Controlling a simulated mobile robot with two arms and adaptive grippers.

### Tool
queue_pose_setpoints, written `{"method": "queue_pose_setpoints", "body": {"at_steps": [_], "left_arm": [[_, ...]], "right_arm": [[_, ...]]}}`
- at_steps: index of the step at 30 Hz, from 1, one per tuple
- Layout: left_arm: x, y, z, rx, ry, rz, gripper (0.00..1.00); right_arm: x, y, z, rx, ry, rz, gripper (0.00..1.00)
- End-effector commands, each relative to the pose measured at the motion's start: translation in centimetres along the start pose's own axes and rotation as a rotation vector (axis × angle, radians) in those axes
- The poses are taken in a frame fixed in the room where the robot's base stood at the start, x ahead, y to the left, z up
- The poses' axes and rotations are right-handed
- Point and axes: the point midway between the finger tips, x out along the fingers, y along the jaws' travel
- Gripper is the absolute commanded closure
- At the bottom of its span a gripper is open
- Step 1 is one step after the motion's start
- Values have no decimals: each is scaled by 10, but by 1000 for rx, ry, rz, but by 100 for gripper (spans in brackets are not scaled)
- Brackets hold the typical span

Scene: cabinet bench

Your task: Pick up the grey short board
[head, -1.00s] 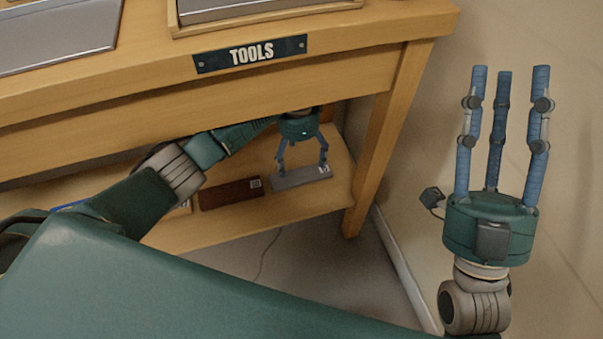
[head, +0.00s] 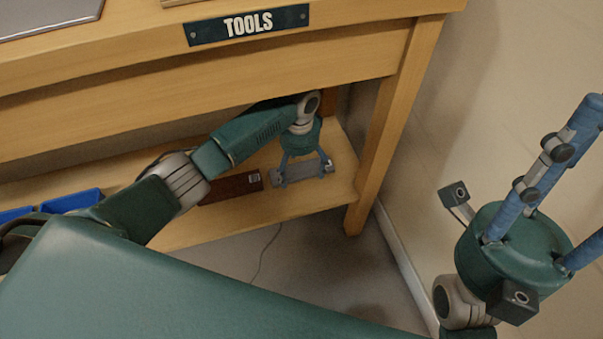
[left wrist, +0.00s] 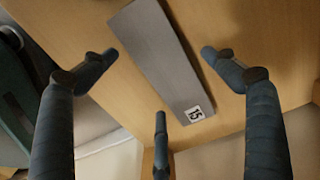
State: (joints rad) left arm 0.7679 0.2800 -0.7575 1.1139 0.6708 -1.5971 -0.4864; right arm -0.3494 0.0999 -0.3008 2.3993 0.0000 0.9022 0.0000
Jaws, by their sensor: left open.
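The grey short board (head: 304,184) lies flat on the lower shelf of the wooden bench, near its right end. In the left wrist view the grey board (left wrist: 160,50) carries a white label reading 15 at its near end. My left gripper (head: 303,177) is open and empty, pointing down over the board. In the left wrist view two fingertips of the gripper (left wrist: 159,54) lie either side of the board and the third is near its labelled end. I cannot tell whether they touch it. My right gripper (head: 570,185) is raised at the right, fingers apart, partly cut off.
A brown board (head: 232,188) lies just left of the grey one on the shelf (head: 205,230). Blue bins (head: 70,201) stand farther left. The benchtop with its TOOLS sign (head: 250,25) overhangs the shelf, and a bench leg (head: 378,150) stands close to the right.

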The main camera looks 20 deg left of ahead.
Motion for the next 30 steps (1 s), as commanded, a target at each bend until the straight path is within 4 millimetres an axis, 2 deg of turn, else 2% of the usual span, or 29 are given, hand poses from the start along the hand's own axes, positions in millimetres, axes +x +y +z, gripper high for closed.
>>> {"method": "queue_pose_setpoints", "body": {"at_steps": [2, 9, 15, 17, 25, 30], "left_arm": [[6, 0, 0, 0, 1, -1, 14], [5, 0, 0, 1, 1, -1, 14], [5, 0, 0, 1, 1, -1, 53], [5, 0, 0, 0, 1, -1, 64], [3, 0, 0, 0, 1, -1, 64], [-19, -1, -1, 1, 3, -2, 64]], "right_arm": [[-4, 0, 1, 0, -1, 0, 60], [-2, 0, 1, -1, -1, 0, 60], [-2, 0, 1, 0, -2, 0, 60], [-2, 0, 1, 0, -2, 0, 60], [-1, 0, 1, 0, -2, 0, 60], [12, 0, -2, 0, -3, 0, 60]]}}
